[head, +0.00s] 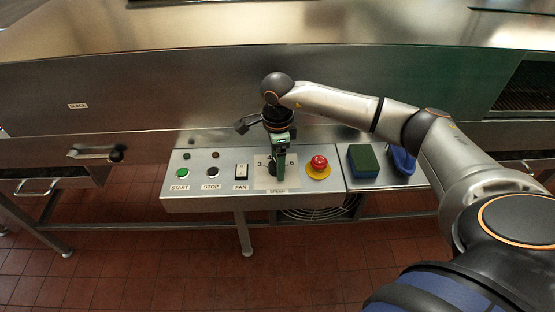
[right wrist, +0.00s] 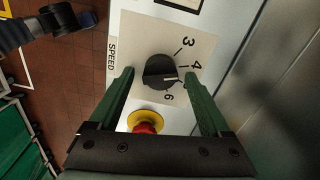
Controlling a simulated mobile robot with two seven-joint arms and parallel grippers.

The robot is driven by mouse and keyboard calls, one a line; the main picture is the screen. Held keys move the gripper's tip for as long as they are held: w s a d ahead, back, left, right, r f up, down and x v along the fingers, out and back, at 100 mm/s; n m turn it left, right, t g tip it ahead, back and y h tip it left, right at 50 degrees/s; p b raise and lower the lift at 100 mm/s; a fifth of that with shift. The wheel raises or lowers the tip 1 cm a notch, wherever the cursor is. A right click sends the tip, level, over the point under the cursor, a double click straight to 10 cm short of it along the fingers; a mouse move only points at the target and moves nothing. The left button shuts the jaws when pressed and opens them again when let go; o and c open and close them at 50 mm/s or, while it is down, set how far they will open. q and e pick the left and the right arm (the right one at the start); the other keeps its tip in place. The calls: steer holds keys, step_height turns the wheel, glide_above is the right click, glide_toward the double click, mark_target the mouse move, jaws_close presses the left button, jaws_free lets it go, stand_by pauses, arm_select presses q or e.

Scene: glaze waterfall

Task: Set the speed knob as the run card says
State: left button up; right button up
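The speed knob (right wrist: 158,72) is a round black dial on a pale plate (right wrist: 135,30) marked SPEED in the right wrist view. Its white pointer line points right in that view, between the printed 4 and 6. The figure between those two is mostly hidden by a finger. My right gripper (right wrist: 158,76) is open, its green fingers on either side of the knob with a visible gap. In the head view the right gripper (head: 280,165) points down over the speed plate (head: 262,180) and hides most of the knob. My left gripper is not in view. No card with instructions can be made out.
The panel (head: 225,204) also holds a green START button (head: 180,173), a STOP button (head: 213,172), a FAN switch (head: 241,171) and a red emergency button (head: 319,162) close by the knob. A green and blue sponge (head: 363,161) lies right. A small label (head: 78,106) seems to read BLACK.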

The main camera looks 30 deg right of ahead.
jaws_close()
stand_by(0.5)
steer(key=shift+m, duration=0.4)
steer(key=m, duration=0.3)
steer(key=shift+m, duration=0.3)
steer(key=shift+m+p, duration=0.35)
steer(key=shift+m, duration=1.25)
steer(key=shift+o, duration=0.2)
jaws_free()
steer(key=shift+s, duration=0.1)
